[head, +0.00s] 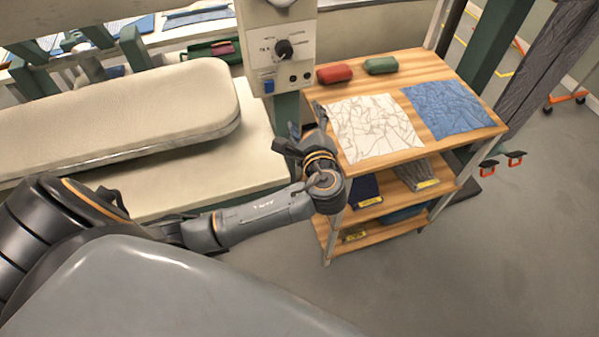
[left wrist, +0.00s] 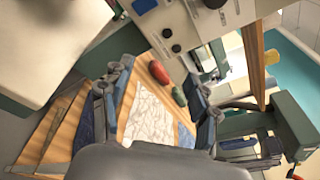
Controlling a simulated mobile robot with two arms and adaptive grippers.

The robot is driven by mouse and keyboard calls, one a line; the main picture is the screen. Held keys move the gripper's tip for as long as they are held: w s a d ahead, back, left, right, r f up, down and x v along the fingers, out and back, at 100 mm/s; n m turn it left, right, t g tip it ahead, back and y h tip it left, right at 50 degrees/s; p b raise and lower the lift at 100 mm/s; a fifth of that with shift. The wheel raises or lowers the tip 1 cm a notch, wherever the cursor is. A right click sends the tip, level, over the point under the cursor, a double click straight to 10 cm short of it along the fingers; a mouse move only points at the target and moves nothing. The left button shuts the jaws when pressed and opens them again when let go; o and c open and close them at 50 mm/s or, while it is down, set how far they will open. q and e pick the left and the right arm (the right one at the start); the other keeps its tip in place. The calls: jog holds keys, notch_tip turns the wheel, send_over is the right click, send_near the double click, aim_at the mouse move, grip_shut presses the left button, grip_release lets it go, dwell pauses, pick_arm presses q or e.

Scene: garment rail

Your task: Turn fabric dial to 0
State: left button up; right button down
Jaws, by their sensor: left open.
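The fabric dial (head: 284,49) is a black round knob on a pale control panel (head: 258,60) beside the pressing board. Its printed labels are too small to read, so its setting cannot be told. In the left wrist view the dial (left wrist: 212,3) shows at the top edge, partly cut off. My left gripper (head: 304,138) is below the panel, near the shelf's left edge, apart from the dial. Its two fingers stand wide apart with nothing between them in the left wrist view (left wrist: 160,90). My right gripper is in neither view.
A blue switch (head: 268,86) and two small black knobs sit below the dial. The padded board (head: 120,110) lies left. The wooden shelf (head: 405,75) at right holds red (head: 334,74) and green (head: 381,66) bundles, white cloth (head: 370,127) and blue cloth (head: 448,108).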

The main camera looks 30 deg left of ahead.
pick_arm(q)
notch_tip(320, 180, down, 26)
jog(key=s+n+g+h+b, duration=0.1)
jog(key=s+g+h+b, duration=0.1)
jog(key=g+h+b, duration=0.1)
jog(key=shift+a+g+h+b, duration=0.15)
jog(key=shift+g+h+b, duration=0.2)
jog(key=shift+h, duration=0.25)
jog(key=shift+s, duration=0.1)
jog(key=s+d+f+n+g+h, duration=0.1)
jog(key=s+f+n+g+h, duration=0.15)
jog(key=s+f, duration=0.8)
jog(key=s+f+n+g+h, duration=0.2)
jog(key=s+f+n+g, duration=0.15)
jog(key=s+f, duration=0.7)
jog(key=s+d+f+n+g+h, duration=0.1)
jog(key=s+f+n, duration=0.4)
jog(key=s, duration=0.5)
jog(key=s+d+f+n+h, duration=0.1)
jog(key=s+f+n, duration=0.4)
jog(key=s, duration=0.6)
jog(key=shift+s+d+f+g, duration=0.35)
jog(key=shift+d+f, duration=0.45)
jog(key=shift+f, duration=0.15)
